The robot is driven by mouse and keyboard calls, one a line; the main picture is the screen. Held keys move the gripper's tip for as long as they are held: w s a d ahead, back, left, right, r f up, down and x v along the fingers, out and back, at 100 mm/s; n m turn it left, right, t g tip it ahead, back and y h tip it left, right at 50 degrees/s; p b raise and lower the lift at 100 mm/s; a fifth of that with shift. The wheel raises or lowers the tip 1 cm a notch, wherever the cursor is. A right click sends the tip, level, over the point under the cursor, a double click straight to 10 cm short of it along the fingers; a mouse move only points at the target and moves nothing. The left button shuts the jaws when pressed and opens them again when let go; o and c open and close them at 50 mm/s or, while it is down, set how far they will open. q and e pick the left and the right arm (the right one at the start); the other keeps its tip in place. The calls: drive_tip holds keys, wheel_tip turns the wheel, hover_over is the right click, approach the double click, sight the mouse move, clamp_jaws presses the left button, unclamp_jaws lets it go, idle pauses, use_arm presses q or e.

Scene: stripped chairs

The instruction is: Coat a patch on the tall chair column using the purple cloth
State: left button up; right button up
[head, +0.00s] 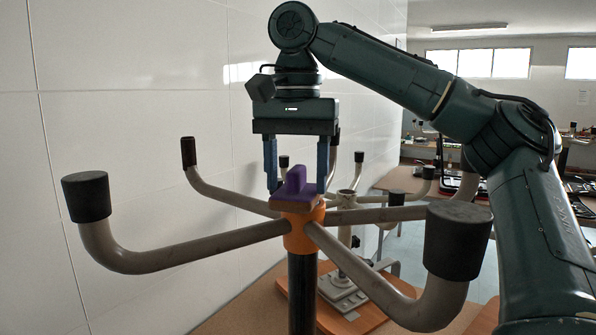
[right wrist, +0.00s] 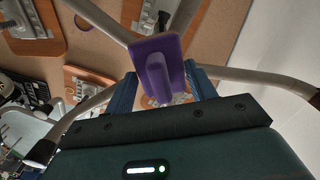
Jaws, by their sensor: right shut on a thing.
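My right gripper (head: 297,187) points down over the chair column and is shut on the purple cloth (head: 295,180), a block-like pad with a raised grip and a flat base. In the right wrist view the cloth (right wrist: 157,60) sits between the blue fingers of the gripper (right wrist: 160,88). The tall chair column (head: 302,290) is dark and upright, with an orange hub (head: 303,235) at its top. The cloth's base is right at the hub's top; I cannot tell whether they touch. The hub's upper face is mostly hidden by the cloth. My left gripper is not in view.
Curved grey legs with black end caps (head: 458,240) spread from the hub on all sides. A white tiled wall (head: 140,100) stands close on the left. A second chair base (head: 345,285) on a wooden board stands behind. Benches (head: 415,180) lie at the back right.

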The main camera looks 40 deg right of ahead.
drive_tip(key=shift+r, duration=2.95)
drive_tip(key=shift+r, duration=1.5)
drive_tip(key=shift+f, duration=0.1)
